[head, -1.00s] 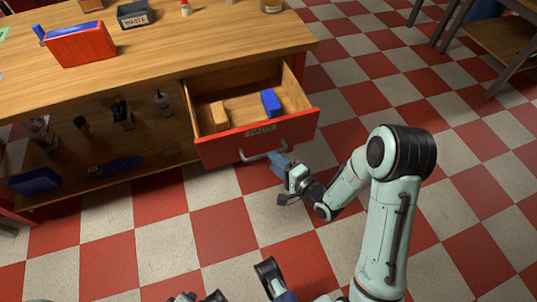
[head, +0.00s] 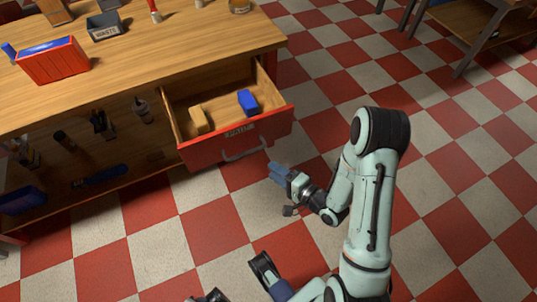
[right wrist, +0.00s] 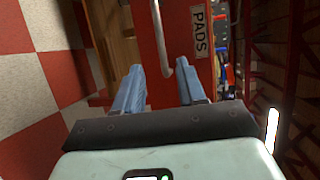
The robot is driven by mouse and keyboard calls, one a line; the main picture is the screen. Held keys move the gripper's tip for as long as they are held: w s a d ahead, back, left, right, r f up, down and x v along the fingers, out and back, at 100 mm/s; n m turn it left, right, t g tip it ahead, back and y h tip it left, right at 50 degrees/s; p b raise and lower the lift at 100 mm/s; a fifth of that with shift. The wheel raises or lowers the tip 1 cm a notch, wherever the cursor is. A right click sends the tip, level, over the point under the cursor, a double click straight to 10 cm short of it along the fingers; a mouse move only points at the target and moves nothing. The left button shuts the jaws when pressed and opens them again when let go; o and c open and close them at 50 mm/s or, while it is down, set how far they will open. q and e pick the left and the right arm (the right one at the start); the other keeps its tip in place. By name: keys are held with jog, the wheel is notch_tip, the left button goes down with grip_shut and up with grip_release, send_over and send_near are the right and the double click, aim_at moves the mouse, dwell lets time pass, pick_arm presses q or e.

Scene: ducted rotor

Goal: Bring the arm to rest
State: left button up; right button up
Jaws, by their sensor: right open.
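My right gripper (head: 279,172) is open and empty, in front of the pulled-out drawer and just right of its handle. Its two blue fingers (right wrist: 160,85) show apart in the right wrist view, with nothing between them but the handle and red front beyond. The drawer (head: 237,138) is open, with a metal handle (head: 245,150) on its red front. The handle and the PADS label (right wrist: 199,30) show in the right wrist view. My right arm (head: 370,205) is bent over the floor. My left gripper cannot be made out in the head view.
The drawer holds a yellowish block (head: 199,119) and a blue block (head: 248,102). The checkered floor (head: 450,180) to the right is clear.

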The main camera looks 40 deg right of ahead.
jog(key=shift+f, duration=0.1)
notch_tip(320, 180, down, 9)
jog(key=a+n+g, duration=0.3)
jog(key=g, duration=0.1)
jog(key=s+a+f+n+g, duration=1.05)
jog(key=s+f, duration=0.25)
jog(key=f, duration=0.2)
pick_arm(q)
jog(key=s+d+r+g+p, duration=0.1)
jog(key=s+r+p, duration=0.1)
jog(key=r+p, duration=0.6)
jog(key=s+d+r+g+p, duration=0.1)
jog(key=s+r+p, duration=0.1)
jog(key=r+p, duration=0.7)
jog(key=shift+s+d+m+h, duration=0.2)
jog(key=shift+s+m+h, duration=0.1)
jog(key=shift+h, duration=0.1)
pick_arm(e)
jog(key=s+a+r+g, duration=0.1)
jog(key=s+r, duration=0.1)
jog(key=r, duration=0.7)
jog(key=s+a+r+g+y, duration=0.1)
jog(key=s+r, duration=0.1)
jog(key=r, duration=0.6)
jog(key=shift+s+a+r, duration=0.35)
